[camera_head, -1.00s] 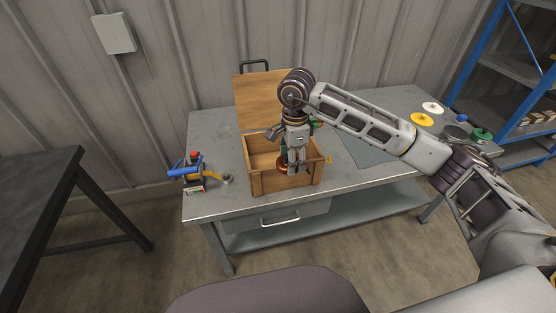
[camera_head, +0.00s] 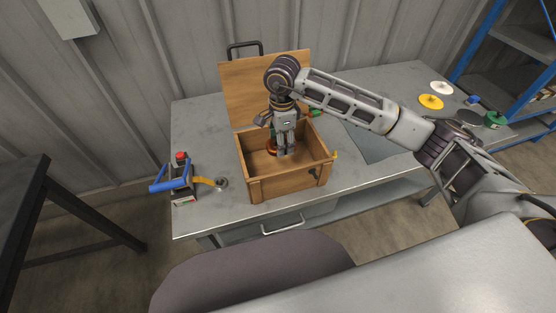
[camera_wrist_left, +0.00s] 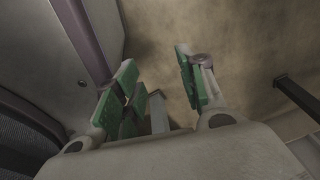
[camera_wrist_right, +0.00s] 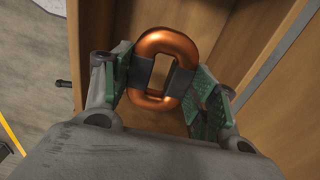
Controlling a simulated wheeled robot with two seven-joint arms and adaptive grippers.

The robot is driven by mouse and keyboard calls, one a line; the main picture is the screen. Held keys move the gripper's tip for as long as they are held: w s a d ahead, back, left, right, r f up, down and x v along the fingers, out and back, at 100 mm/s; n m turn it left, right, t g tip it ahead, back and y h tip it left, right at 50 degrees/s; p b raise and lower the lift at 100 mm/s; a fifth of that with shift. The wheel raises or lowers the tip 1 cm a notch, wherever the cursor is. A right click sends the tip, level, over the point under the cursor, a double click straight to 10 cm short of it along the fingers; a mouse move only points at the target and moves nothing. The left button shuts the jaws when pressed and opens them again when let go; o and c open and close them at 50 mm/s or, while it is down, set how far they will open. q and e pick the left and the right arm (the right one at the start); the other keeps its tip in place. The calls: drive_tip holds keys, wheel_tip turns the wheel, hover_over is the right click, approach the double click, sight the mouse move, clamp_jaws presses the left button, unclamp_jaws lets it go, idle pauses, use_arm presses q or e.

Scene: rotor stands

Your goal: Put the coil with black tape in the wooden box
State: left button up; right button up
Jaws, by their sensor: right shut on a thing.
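The coil with black tape is a copper-coloured oval ring with a dark band on each long side; it fills the top middle of the right wrist view (camera_wrist_right: 168,42). In the head view a bit of its orange edge (camera_head: 271,149) shows inside the wooden box (camera_head: 290,184). The box stands on the bench with its lid raised at the back. My right gripper (camera_head: 283,150) points down into the box, its green-padded fingers shut on the coil's taped sides. Whether the coil touches the box floor cannot be told. My left gripper (camera_wrist_left: 160,78) is open and empty, away from the bench.
A blue-handled tool with yellow tape (camera_head: 180,180) stands on the grey bench left of the box. Yellow (camera_head: 430,101) and white (camera_head: 441,87) discs and a green spool (camera_head: 494,119) lie at the right. A blue shelf rack stands beyond.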

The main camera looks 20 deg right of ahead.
hover_over(280, 166)
drive_tip(key=shift+d+f, duration=0.1)
drive_tip(key=shift+f, duration=3.15)
use_arm(q)
drive_tip(key=shift+w, duration=0.4)
drive_tip(key=shift+s, duration=0.15)
